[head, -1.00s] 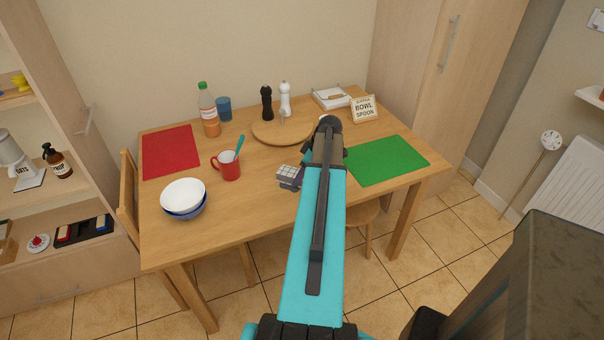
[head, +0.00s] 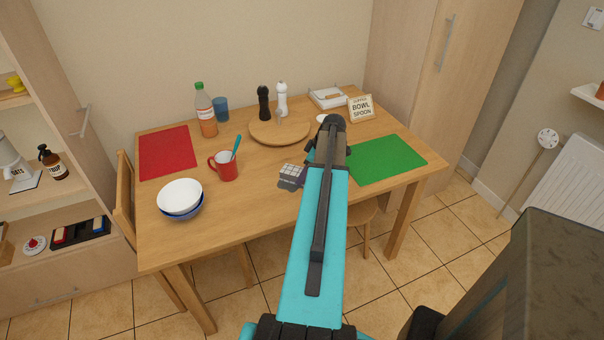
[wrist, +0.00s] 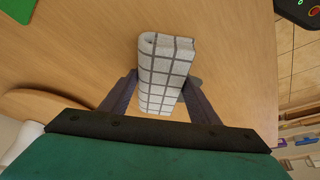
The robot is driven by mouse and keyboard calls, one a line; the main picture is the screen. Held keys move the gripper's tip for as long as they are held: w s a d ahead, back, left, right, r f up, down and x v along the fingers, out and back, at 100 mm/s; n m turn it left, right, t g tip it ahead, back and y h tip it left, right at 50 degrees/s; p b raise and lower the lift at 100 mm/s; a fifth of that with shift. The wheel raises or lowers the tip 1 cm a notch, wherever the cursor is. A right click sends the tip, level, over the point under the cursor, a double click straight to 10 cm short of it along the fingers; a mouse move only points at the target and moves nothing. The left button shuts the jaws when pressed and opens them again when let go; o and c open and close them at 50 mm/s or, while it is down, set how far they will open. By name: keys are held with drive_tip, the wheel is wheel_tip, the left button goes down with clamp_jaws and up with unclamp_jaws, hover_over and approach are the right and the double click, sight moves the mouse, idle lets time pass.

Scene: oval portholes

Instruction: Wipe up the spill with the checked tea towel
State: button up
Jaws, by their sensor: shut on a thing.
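The checked tea towel (wrist: 165,70) is a folded white cloth with dark grey lines. In the wrist view it stands between the two fingers of my gripper (wrist: 161,88), which is shut on it. In the head view the towel (head: 292,170) shows small at the left of my arm, over the middle of the table's front half. My gripper there is mostly hidden behind my arm. A dark grey patch (head: 289,184) lies just below the towel; I cannot tell whether it is spill, shadow or cloth.
The wooden table (head: 230,225) holds a red mug (head: 226,168), stacked bowls (head: 180,196), a bottle (head: 206,112), a blue cup (head: 221,109) and a round board (head: 265,133) with two mills. The front middle is clear.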

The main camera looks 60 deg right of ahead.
drive_tip(key=shift+s+d, duration=0.1)
idle(0.3)
drive_tip(key=shift+s+d+f, duration=0.15)
drive_tip(key=shift+s+d, duration=0.55)
drive_tip(key=shift+d, duration=0.25)
drive_tip(key=shift+a, duration=0.15)
drive_tip(key=shift+w+a+b, duration=0.25)
drive_tip(key=shift+w+a, duration=0.5)
drive_tip(key=shift+a, duration=0.25)
drive_tip(key=shift+w+a+b, duration=0.2)
drive_tip(key=shift+w+a, duration=0.55)
drive_tip(key=shift+a, duration=0.2)
drive_tip(key=shift+w+a, duration=0.75)
drive_tip(key=shift+a, duration=0.25)
drive_tip(key=shift+w+a, duration=0.75)
drive_tip(key=shift+a, duration=0.2)
